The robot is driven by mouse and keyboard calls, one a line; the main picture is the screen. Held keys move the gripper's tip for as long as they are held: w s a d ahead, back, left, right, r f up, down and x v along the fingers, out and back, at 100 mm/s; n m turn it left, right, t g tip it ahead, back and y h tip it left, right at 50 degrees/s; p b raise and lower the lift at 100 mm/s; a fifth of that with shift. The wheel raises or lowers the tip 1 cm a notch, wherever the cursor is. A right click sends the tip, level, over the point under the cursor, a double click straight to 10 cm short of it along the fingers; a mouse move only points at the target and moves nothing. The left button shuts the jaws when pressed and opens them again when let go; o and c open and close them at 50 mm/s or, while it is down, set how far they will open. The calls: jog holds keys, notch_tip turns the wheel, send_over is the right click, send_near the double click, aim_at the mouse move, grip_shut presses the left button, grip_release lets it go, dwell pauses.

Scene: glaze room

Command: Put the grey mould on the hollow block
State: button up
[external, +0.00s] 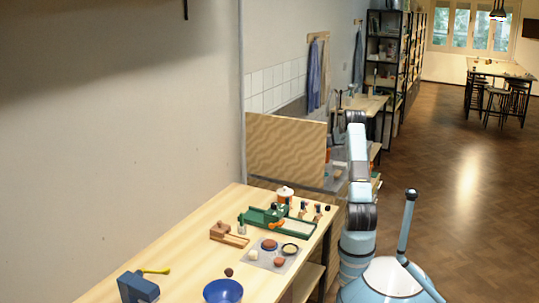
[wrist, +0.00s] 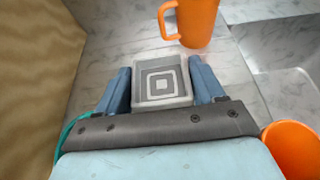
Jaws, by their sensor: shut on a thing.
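The grey mould (wrist: 161,86) is a pale grey block with a pattern of nested squares on its face. In the wrist view it sits between the two blue fingers of my gripper (wrist: 160,68), which are shut on its sides. Whether it touches the marble-look counter (wrist: 110,25) cannot be told. In the external view my arm reaches up by the wooden panel, and my gripper and the mould cannot be made out there. I cannot pick out the hollow block with certainty in either view.
An orange mug (wrist: 197,22) stands just beyond the mould. An orange vessel (wrist: 292,148) is at lower right, beside a sink basin (wrist: 291,85). A wooden panel (external: 285,145) rises between the counter and the cluttered workbench (external: 190,252), which holds a blue bowl (external: 222,291).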

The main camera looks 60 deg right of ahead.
jog(key=shift+w+d+f, duration=0.25)
jog(key=shift+d+f, duration=0.05)
jog(key=shift+f, duration=0.15)
jog(key=shift+w+d+f, duration=0.25)
jog(key=shift+f, duration=1.65)
jog(key=o, duration=1.1)
jog(key=shift+c, duration=0.2)
jog(key=v, duration=1.2)
